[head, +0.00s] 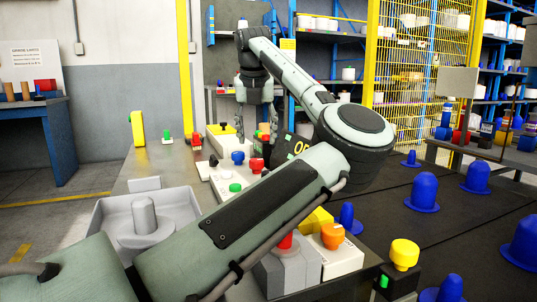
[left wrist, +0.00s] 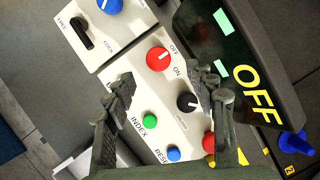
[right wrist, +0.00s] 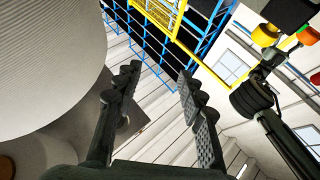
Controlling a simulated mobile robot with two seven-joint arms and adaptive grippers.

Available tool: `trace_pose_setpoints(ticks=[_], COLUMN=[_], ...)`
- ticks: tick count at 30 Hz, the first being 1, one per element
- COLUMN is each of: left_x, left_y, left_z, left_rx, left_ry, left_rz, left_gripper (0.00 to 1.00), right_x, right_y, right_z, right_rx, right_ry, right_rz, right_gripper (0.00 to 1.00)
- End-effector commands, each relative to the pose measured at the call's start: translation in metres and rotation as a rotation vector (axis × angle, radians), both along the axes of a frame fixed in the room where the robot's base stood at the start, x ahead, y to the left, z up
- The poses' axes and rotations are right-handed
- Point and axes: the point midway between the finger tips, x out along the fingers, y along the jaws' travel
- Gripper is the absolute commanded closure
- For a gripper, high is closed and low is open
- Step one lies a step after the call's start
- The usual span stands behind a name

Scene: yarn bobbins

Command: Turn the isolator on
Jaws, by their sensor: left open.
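In the left wrist view a red rotary knob (left wrist: 158,59) sits on a white control panel (left wrist: 135,82), with the words OFF and ON beside it. Its white mark points towards OFF. A dark display (left wrist: 225,40) beside the panel reads OFF in yellow. My left gripper (left wrist: 163,88) is open above the panel, its fingers on either side of the knob area, apart from the red knob. It also shows in the head view (head: 255,122), pointing down over the console. My right gripper (right wrist: 155,82) is open and empty, away from the panel.
Close to the red knob are a black knob (left wrist: 187,102), a green INDEX button (left wrist: 149,121) and a blue button (left wrist: 173,154). A black lever (left wrist: 81,34) is on the neighbouring panel. Several blue cones (head: 423,192) stand on the dark surface at the right.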

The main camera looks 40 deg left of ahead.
Motion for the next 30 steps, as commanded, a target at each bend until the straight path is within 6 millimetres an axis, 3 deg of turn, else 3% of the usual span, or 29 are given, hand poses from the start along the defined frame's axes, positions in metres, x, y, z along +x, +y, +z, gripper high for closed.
trace_pose_setpoints(ticks=[15, 26, 30], left_x=[0.020, 0.022, 0.022], left_y=[0.017, 0.019, 0.019], left_z=[-0.065, -0.070, -0.070], left_rx=[0.001, 0.001, 0.001], left_ry=[0.001, -0.001, -0.001], left_rz=[0.002, 0.002, 0.002], left_gripper=[0.44, 0.44, 0.61], right_x=[-0.006, -0.007, -0.007], right_y=[-0.005, -0.006, -0.006], right_z=[0.011, 0.013, 0.013], right_rx=[0.030, 0.032, 0.032], right_ry=[-0.092, -0.101, -0.101], right_rz=[-0.008, -0.009, -0.009], right_gripper=[0.60, 0.60, 0.60])
